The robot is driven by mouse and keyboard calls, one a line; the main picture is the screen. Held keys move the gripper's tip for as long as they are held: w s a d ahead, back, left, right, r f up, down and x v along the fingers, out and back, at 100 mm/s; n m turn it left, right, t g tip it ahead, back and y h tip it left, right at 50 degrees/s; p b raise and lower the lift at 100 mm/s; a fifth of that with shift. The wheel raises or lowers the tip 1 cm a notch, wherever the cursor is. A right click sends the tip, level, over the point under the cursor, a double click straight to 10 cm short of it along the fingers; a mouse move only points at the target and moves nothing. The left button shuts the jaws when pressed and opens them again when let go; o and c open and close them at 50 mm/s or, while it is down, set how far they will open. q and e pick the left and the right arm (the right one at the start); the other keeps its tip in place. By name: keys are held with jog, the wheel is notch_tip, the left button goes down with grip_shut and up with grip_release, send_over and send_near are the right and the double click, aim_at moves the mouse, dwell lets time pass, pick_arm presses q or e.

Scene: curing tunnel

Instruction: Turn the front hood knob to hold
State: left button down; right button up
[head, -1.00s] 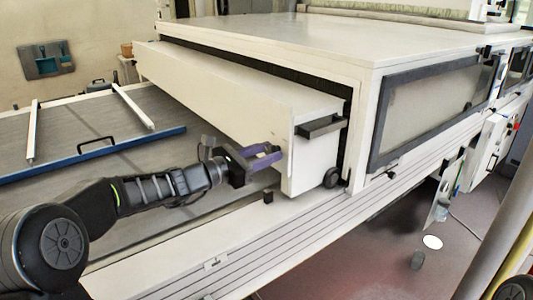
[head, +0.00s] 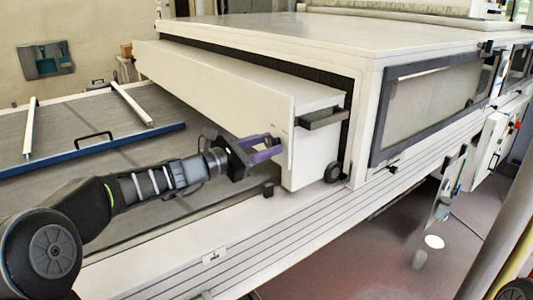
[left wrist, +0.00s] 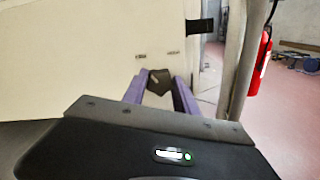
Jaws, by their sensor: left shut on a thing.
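The white hood (head: 312,155) is the long box that sticks out of the larger white housing. Its front end face also shows in the left wrist view (left wrist: 75,60). My left gripper (head: 276,149) has purple fingers, which reach to this face. In the left wrist view, the dark front hood knob (left wrist: 158,80) sits between the fingertips, and the fingers (left wrist: 158,88) are shut on it. Two small marks show on the face above the knob, too small to read. In the head view the knob is hidden by the fingers. My right gripper is not in view.
A black handle (head: 320,118) and a dark roller (head: 333,172) are at the hood's right side. A grey bed with a blue edge bar (head: 95,155) lies to the left. A white ledge (head: 215,250) runs below my left arm. A red extinguisher (left wrist: 258,70) hangs beyond.

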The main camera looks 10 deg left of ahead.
pick_arm(q)
jog(key=shift+f+m+b, duration=0.1)
jog(key=shift+m+b, duration=7.9)
jog(key=shift+b, duration=0.95)
jog(key=c, duration=1)
grip_release()
jog(key=shift+o, duration=0.2)
jog(key=shift+a, duration=0.1)
jog(key=v, duration=0.7)
jog(key=shift+s+a+b, duration=0.2)
jog(key=shift+s+b, duration=0.1)
jog(key=shift+b, duration=0.1)
